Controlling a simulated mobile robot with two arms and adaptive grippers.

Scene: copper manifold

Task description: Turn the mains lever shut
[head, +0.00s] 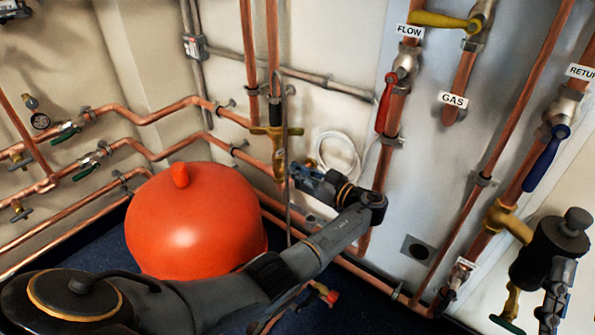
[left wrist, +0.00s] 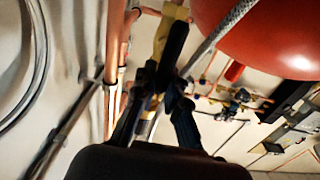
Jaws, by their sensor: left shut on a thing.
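My left gripper (head: 298,172) is shut beside the brass valve (head: 279,150) on the upright copper pipe, right of the red vessel. In the left wrist view, its dark fingers (left wrist: 163,84) close together on a dark, narrow piece in front of the brass fitting (left wrist: 168,36). I take this piece for the mains lever (left wrist: 176,46); the fingers hide part of it, and its exact angle is hard to read.
The red vessel (head: 195,220) stands close left of my left arm. A braided hose (left wrist: 215,35) passes close to the fingers. Red (head: 386,103), yellow (head: 440,20) and blue (head: 547,158) levers sit on pipes to the right. Copper pipes run low along the walls.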

